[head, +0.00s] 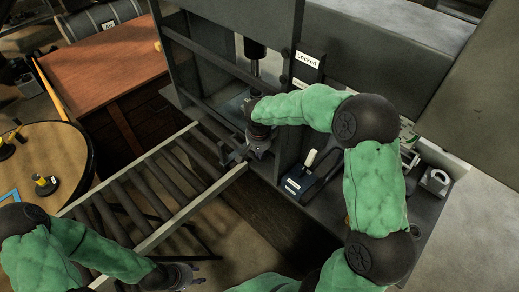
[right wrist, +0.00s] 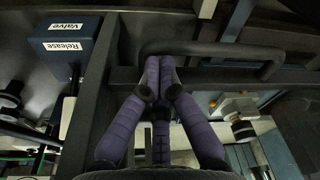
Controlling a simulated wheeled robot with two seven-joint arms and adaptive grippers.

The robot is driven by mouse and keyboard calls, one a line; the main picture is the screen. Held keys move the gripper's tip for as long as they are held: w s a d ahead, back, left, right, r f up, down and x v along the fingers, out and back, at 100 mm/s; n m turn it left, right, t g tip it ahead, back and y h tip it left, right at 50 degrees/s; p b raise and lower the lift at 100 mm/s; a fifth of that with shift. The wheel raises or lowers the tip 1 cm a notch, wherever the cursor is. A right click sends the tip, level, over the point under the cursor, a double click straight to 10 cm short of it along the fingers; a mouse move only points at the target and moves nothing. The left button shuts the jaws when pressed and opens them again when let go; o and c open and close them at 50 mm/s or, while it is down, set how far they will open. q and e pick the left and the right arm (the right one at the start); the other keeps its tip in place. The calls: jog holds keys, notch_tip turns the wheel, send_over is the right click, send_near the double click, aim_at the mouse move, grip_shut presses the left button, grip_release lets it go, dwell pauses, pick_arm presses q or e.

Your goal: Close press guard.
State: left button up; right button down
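The press (head: 285,60) is a tall grey frame with a dark ram (head: 255,48). A dark barred panel (head: 205,44), seemingly the guard, stands across its left part; I cannot tell how far open it is. My right gripper (head: 258,150) is low at the press front. In the right wrist view its purple fingers (right wrist: 161,75) are drawn together at a dark bar handle (right wrist: 205,48). The fingertips lie at or just in front of the handle, and I cannot see them wrapped around it. My left gripper (head: 190,272) is low, near the frame's bottom edge, its fingers unclear.
A roller conveyor (head: 150,190) runs from the press toward the lower left. A blue valve release unit (head: 300,184) with a white-topped lever stands right of my right gripper. A wooden desk (head: 105,65) and a round table (head: 50,160) are at left.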

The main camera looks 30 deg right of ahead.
notch_tip(320, 180, down, 6)
jog(key=b, duration=0.3)
jog(key=shift+s+f, duration=0.1)
dwell(0.4)
